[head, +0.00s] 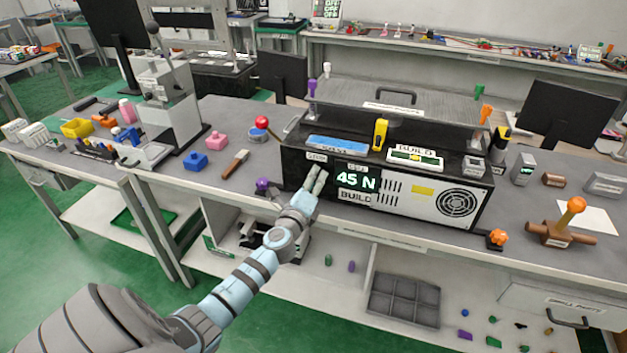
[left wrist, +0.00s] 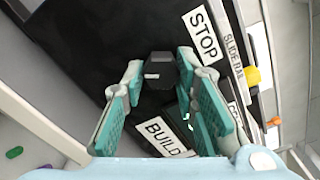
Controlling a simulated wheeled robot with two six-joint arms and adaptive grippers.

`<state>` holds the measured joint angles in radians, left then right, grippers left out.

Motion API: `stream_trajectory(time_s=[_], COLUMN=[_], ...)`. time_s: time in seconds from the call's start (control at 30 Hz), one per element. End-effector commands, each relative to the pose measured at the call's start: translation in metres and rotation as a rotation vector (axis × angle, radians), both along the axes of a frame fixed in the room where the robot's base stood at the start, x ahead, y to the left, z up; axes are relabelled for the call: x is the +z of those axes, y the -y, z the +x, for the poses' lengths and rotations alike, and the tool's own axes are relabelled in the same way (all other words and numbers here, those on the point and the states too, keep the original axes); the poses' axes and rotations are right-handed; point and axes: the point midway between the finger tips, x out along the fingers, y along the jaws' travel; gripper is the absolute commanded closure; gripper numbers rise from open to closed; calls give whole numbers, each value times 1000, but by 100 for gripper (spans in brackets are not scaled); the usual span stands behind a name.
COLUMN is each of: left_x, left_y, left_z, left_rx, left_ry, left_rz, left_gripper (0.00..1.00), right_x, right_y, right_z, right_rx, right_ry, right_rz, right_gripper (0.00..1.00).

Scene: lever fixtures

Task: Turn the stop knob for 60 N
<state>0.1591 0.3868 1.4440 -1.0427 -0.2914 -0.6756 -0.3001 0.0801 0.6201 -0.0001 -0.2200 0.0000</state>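The stop knob (left wrist: 160,72) is a small black knob with a pale mark, on the dark front of the machine, beside the STOP label (left wrist: 204,34). In the head view the STOP label (head: 317,156) is just above my left gripper (head: 317,178), which hides the knob there. In the left wrist view my left gripper (left wrist: 161,66) is open, its teal-padded fingers on either side of the knob. I cannot tell whether the fingertips touch it. The green display (head: 356,180) reads 45 N. My right gripper is not in view.
A BUILD label (head: 355,196) is below the display. A purple knob (head: 263,184) is left of the machine and an orange one (head: 498,237) at its right front. A red-balled lever (head: 262,122) stands behind left. A hammer-like tool (head: 235,163) lies on the bench left.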

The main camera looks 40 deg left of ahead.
Motion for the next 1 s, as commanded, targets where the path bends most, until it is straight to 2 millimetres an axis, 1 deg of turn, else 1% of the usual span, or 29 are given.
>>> stream_trajectory(time_s=[0.03,0.07,0.1,0.37,0.47,0.57,0.7,0.8,0.9,1.0], left_x=[-1,-1,-1,0,0,0,-1,-1,-1,0], left_y=[0,0,0,0,3,10,23,31,36,39], left_z=[0,0,0,0,-8,-27,-65,-89,-106,-113], left_rx=[1,1,1,-1,-1,-2,-3,-1,-1,0], left_ry=[-2,-1,-1,1,1,0,-2,-2,-2,0], left_rz=[-1,0,0,0,2,1,0,0,0,0], left_gripper=[63,58,55,55,55,55,55,55,55,55], right_x=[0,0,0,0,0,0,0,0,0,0], right_y=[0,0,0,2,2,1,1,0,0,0], right_z=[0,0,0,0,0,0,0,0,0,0], right_rx=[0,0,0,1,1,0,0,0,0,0], right_ry=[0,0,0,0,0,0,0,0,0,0], right_rz=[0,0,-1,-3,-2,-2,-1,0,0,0], right_gripper=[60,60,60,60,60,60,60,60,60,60])
